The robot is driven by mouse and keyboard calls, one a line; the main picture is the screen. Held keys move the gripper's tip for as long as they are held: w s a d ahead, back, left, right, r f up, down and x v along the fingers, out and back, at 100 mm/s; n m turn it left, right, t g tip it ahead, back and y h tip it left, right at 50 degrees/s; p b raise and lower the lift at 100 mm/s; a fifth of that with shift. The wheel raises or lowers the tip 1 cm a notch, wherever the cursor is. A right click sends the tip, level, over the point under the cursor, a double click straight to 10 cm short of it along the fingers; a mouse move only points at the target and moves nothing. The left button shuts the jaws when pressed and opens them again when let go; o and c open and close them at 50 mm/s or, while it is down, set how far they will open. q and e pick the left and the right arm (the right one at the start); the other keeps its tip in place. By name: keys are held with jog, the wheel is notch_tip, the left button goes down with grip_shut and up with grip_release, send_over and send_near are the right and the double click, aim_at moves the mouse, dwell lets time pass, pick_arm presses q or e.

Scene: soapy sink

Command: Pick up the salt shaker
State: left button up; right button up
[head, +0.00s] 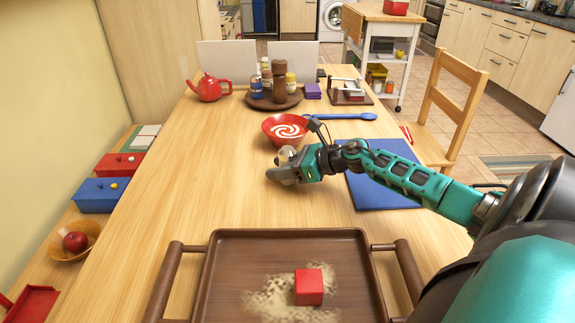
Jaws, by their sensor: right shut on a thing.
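My right gripper (281,173) reaches in from the right and is over the middle of the wooden table, just in front of the red bowl. It is shut on a small pale, shiny thing, which looks like the salt shaker (288,153). Only its rounded upper part shows above the fingers; the rest is hidden by the gripper. I cannot tell whether it touches the table. My left gripper is not in view.
A red bowl with a white swirl (285,128) stands close behind the gripper. A blue mat (380,188) lies under my right arm. A brown tray (228,262) with a red cube (309,287) is in front. The table's left side is clear.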

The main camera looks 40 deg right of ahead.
aim_at(281, 147)
jog(key=shift+c, duration=1.2)
jog(key=shift+r, duration=0.1)
jog(key=shift+r, duration=0.65)
notch_tip(281, 147, up, 9)
jog(key=p, duration=0.2)
jog(key=shift+r+p, duration=0.15)
jog(key=shift+p, duration=0.2)
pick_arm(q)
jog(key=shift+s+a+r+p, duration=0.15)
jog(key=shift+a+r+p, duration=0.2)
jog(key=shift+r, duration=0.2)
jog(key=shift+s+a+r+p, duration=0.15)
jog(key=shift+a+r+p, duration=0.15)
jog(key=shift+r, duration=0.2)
pick_arm(e)
notch_tip(281, 147, up, 9)
jog(key=shift+r, duration=0.15)
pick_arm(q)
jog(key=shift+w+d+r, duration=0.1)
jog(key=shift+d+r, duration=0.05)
